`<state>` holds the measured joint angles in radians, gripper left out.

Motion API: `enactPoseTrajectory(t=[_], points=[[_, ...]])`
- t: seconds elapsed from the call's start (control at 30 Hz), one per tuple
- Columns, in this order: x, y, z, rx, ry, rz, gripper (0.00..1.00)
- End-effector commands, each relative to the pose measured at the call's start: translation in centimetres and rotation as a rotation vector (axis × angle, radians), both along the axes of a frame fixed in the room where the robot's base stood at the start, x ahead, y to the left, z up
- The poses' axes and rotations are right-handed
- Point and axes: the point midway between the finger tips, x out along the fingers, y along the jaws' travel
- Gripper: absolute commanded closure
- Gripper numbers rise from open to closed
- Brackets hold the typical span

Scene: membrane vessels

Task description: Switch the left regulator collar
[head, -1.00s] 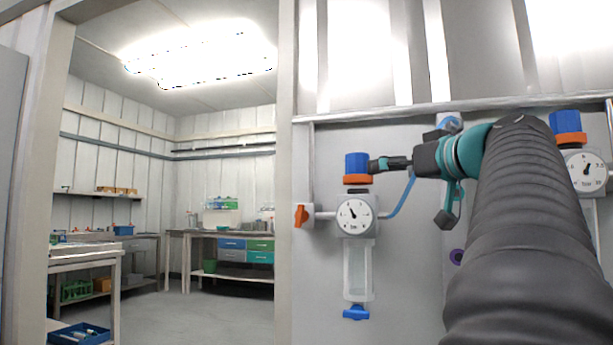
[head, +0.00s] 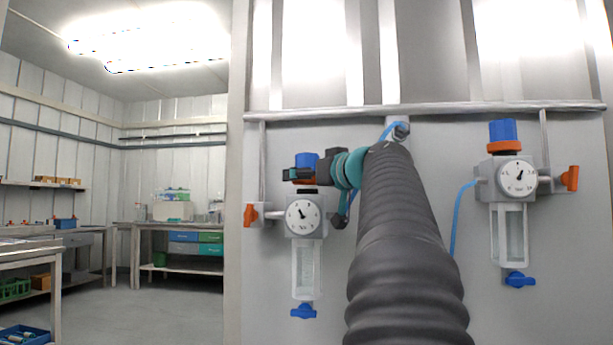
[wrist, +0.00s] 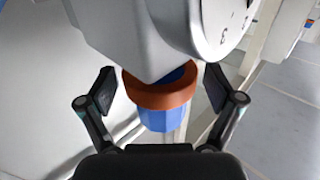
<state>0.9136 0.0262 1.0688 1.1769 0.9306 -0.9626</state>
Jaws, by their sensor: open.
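The left regulator (head: 303,216) has a white dial and a clear bowl below it. Its blue knob (head: 306,159) and orange collar are partly hidden in the head view by my gripper (head: 296,174). In the wrist view, the orange collar (wrist: 161,92) rings the blue knob (wrist: 158,119), against the grey regulator body. My gripper (wrist: 160,90) is open, with one finger on each side of the collar. Gaps show between both fingers and the collar.
An orange side valve (head: 250,215) is left of the left regulator and a blue drain tap (head: 303,311) is under it. A second regulator (head: 510,178) hangs at the right. A rail (head: 430,109) runs above both. The room at the left has benches (head: 185,228).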

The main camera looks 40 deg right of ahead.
Motion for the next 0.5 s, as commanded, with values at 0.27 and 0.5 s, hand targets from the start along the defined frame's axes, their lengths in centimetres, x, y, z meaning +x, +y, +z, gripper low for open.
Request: enactPoseTrajectory(t=[0.27, 0.5], points=[[-0.02, 0.04, 0.0, 0.0, 0.0, 0.001, 0.44], [-0.01, 0.05, 0.0, 0.0, 0.0, 0.001, 0.98]])
